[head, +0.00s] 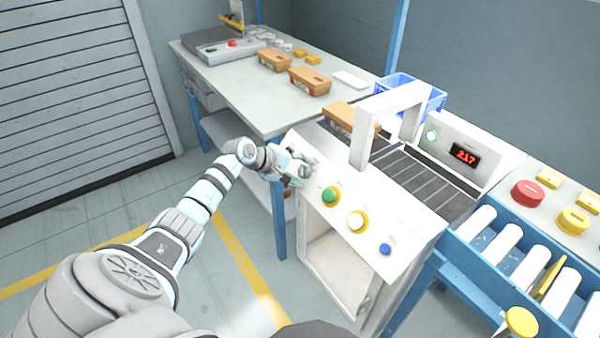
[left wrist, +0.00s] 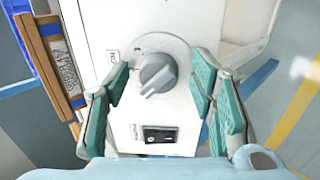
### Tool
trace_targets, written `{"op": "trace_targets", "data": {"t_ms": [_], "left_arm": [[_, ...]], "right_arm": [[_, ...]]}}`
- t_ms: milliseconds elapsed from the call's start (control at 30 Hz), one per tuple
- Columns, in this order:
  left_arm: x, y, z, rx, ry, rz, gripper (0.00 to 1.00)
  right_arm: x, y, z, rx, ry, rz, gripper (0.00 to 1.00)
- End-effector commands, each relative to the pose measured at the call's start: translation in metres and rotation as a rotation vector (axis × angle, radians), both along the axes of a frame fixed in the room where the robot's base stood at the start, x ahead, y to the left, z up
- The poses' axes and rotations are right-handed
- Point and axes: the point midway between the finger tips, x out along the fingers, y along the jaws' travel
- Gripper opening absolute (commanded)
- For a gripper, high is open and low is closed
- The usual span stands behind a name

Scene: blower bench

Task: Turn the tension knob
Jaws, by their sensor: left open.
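The tension knob (left wrist: 158,74) is a grey dial with a raised grip bar on a white panel, seen in the left wrist view. Its bar lies at a slant. My left gripper (left wrist: 162,84) is open, with one teal-padded finger on each side of the knob and a gap to it on both sides. In the head view my left gripper (head: 298,170) is at the left end of the machine's white control panel (head: 382,215), and a grey round part, likely the knob, shows at its tip. My right gripper is not in view.
A black rocker switch (left wrist: 160,134) sits below the knob. Along the panel are green (head: 330,195), yellow-ringed white (head: 357,221) and blue (head: 385,249) buttons. A white arch (head: 390,110) spans the conveyor behind. A bench (head: 225,85) with brown packs stands at the back left.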

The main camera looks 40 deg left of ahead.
Motion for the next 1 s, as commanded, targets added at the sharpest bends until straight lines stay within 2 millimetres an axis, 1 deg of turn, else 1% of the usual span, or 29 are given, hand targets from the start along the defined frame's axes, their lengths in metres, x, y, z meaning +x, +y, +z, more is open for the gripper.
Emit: {"op": "trace_targets", "data": {"t_ms": [33,267,300,333,667,1000], "left_arm": [[-0.0001,0.0000,0.0002,0.000,0.000,0.000,0.49],[-0.0002,0.0003,0.0003,0.000,0.000,0.000,0.12],[-0.0003,0.0003,0.0002,0.000,0.000,0.000,0.06],[-0.0003,0.0003,0.0002,0.000,0.000,0.000,0.02],[-0.0007,0.0008,-0.0001,0.029,-0.008,-0.029,0.02],[-0.0010,0.0018,-0.0009,0.172,-0.051,-0.179,0.02]], "right_arm": [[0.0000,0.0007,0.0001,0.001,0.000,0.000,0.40],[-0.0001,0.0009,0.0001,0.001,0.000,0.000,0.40],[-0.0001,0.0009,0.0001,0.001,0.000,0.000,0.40],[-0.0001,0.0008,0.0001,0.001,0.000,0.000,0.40],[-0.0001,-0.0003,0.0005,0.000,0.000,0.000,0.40],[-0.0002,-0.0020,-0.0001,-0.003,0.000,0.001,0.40]]}}
